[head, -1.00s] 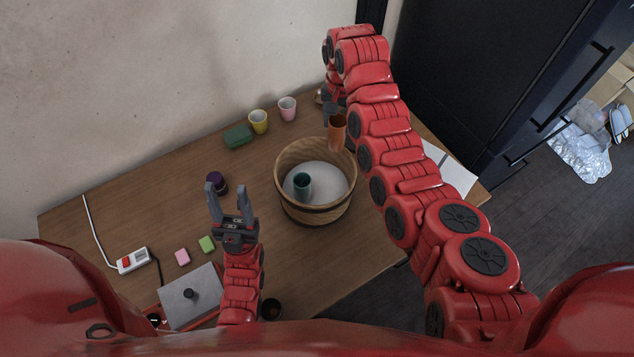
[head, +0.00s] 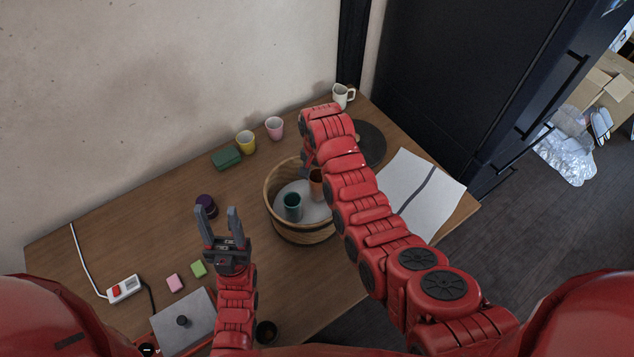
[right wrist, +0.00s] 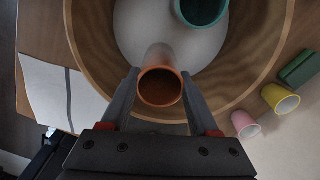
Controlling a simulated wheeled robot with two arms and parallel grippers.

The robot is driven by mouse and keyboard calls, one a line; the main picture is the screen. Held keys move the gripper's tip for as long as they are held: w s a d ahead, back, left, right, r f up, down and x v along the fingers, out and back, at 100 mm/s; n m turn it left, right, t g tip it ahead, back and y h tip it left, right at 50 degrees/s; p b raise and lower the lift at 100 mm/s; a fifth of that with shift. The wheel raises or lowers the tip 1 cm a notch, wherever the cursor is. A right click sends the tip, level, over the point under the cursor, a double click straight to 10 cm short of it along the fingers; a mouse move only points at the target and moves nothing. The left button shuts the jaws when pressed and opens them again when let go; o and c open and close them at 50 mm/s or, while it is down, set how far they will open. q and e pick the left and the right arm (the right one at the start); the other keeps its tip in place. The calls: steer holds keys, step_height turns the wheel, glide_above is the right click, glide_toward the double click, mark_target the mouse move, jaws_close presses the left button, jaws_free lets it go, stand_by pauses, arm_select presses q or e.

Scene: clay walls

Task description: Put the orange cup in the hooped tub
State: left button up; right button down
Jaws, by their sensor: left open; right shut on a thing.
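The orange cup (head: 316,184) is inside the hooped tub (head: 303,232), near its right wall in the head view. My right gripper (right wrist: 160,100) is shut on the orange cup in the right wrist view; in the head view my right arm hides most of that grip. I cannot tell whether the cup touches the tub's floor. A teal cup (head: 292,206) stands in the tub, to the left of the orange cup; it also shows in the right wrist view (right wrist: 201,10). My left gripper (head: 222,222) is open and empty, left of the tub.
A yellow cup (head: 246,141), a pink cup (head: 274,127) and a green box (head: 226,157) stand behind the tub. A white mug (head: 343,95) is at the far corner. A dark purple item (head: 206,205) stands near my left gripper. A power strip (head: 124,289) lies left.

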step_height(320, 180, down, 2)
steer(key=shift+f+p, duration=0.2)
steer(key=shift+p, duration=0.3)
steer(key=shift+f, duration=0.2)
steer(key=shift+f, duration=0.1)
steer(key=shift+f+b, duration=0.15)
steer(key=shift+b, duration=0.15)
steer(key=shift+c, duration=0.7)
jaws_free()
